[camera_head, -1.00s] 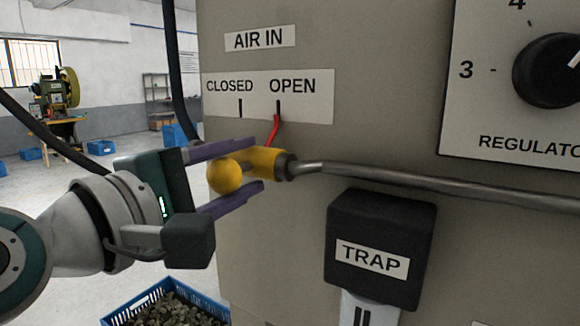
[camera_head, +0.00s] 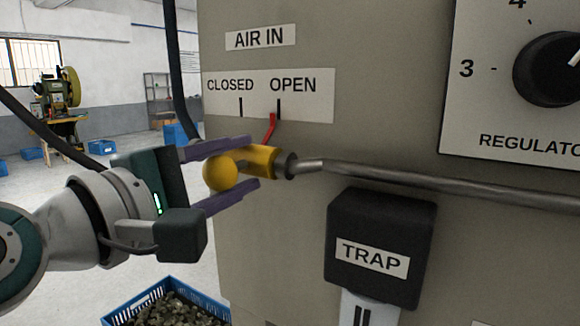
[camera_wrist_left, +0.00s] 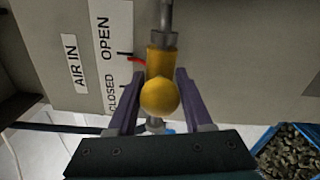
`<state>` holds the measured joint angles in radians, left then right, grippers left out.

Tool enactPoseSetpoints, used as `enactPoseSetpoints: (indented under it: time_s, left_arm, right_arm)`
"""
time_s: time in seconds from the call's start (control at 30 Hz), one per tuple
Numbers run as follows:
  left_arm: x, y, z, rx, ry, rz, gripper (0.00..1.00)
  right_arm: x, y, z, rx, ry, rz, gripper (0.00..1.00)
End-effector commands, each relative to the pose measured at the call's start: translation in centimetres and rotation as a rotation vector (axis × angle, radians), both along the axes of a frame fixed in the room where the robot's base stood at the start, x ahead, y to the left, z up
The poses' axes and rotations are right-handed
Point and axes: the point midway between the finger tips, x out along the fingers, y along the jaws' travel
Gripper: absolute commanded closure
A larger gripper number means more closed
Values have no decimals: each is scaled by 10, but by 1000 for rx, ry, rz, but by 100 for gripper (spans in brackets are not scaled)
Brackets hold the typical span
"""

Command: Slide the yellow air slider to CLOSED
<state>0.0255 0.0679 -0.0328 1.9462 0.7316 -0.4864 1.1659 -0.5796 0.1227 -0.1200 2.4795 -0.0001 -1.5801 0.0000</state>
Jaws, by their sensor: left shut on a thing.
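The yellow air slider (camera_head: 262,160) is a yellow sleeve on the metal pipe, with a round yellow knob (camera_head: 221,174) at its left. Its red pointer (camera_head: 269,127) reaches up to just left of the OPEN mark, right of the CLOSED mark on the white label (camera_head: 318,98). My left gripper (camera_head: 250,162) is shut on the slider, with one purple finger above and one below the knob. In the left wrist view the slider (camera_wrist_left: 162,62) and knob lie between the two fingers. My right gripper is not in view.
The metal pipe (camera_head: 430,184) runs right along the grey panel (camera_head: 280,220). A black TRAP unit (camera_head: 380,225) sits below it and a regulator dial (camera_head: 550,70) is at upper right. A blue crate (camera_head: 128,312) of scrap stands below. A dark hose (camera_head: 176,70) hangs left of the panel.

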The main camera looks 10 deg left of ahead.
Motion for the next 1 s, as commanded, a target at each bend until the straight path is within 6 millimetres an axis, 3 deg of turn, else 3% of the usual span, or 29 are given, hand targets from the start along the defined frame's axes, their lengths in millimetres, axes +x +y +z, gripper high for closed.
enactPoseSetpoints:
  time_s: [0.1,0.27,0.6,0.63,0.8,1.0]
  left_arm:
    - [9,25,-4,3,4,3,100]
    - [18,50,-4,0,5,3,100]
    - [21,58,-2,-7,8,7,100]
    - [21,58,-2,-7,8,7,49]
    - [20,57,-2,-5,6,5,30]
    - [20,56,-1,-4,4,4,28]
  right_arm:
    - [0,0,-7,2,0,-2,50]
    - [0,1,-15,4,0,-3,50]
    - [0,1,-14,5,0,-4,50]
    - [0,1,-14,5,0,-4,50]
    - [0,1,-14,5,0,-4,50]
    - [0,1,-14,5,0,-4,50]
